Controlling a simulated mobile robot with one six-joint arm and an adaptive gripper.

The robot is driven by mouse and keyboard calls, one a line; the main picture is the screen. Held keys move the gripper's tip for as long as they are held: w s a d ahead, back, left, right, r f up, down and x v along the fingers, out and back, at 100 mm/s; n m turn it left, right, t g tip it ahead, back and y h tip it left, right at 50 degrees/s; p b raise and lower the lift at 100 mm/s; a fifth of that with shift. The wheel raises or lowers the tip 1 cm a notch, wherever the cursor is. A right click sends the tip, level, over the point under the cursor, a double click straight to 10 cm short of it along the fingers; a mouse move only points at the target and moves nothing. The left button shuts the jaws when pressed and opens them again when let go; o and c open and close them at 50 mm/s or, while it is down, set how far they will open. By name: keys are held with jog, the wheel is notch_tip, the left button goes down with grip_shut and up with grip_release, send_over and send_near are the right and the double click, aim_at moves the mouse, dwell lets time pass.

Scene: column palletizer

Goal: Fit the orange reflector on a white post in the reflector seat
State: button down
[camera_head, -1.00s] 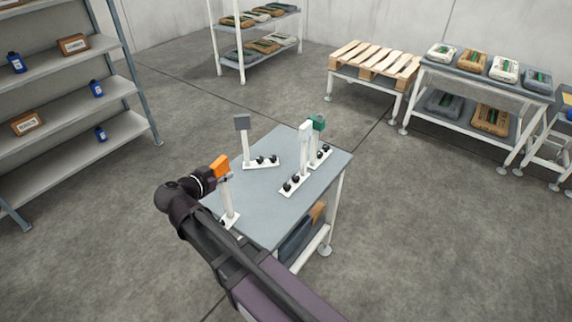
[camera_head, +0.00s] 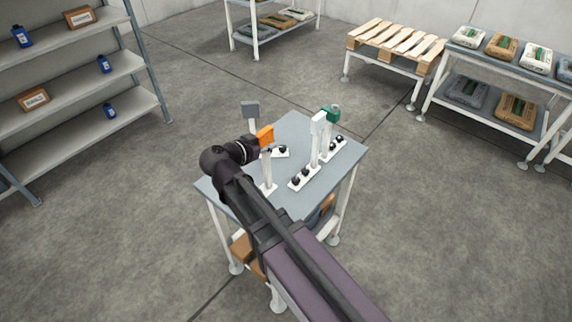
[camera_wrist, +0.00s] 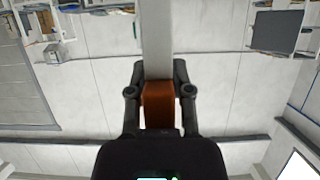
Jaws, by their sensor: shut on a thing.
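The orange reflector (camera_head: 265,136) sits on top of a white post (camera_head: 268,172) with a small white foot. My gripper (camera_head: 257,142) is shut on the reflector and holds the post upright. In the wrist view the orange reflector (camera_wrist: 159,104) is between both fingers (camera_wrist: 159,92), with the white post (camera_wrist: 156,32) running up from it. The post's foot is over the left part of the grey table (camera_head: 225,190); whether it touches is unclear. I cannot tell which spot is the reflector seat; my gripper and the held post partly hide the row behind.
A post with a grey square head (camera_head: 250,109) stands behind my gripper. A white-headed post (camera_head: 318,123) and a green-headed post (camera_head: 332,115) stand to the right, on white bases with black knobs. Shelves (camera_head: 75,55) and a pallet (camera_head: 398,43) are farther off.

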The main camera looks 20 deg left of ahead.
jog(key=w+d, duration=0.1)
jog(key=d, duration=0.7)
jog(key=shift+w+d, duration=0.2)
jog(key=shift+d, duration=0.2)
jog(key=w+a, duration=0.3)
jog(key=w, duration=0.3)
jog(key=w+a+f+b, duration=0.1)
jog(key=w+a, duration=0.3)
jog(key=w, duration=0.2)
jog(key=shift+w+a+f, duration=0.15)
jog(key=shift+w+f, duration=0.1)
jog(key=shift+w, duration=0.2)
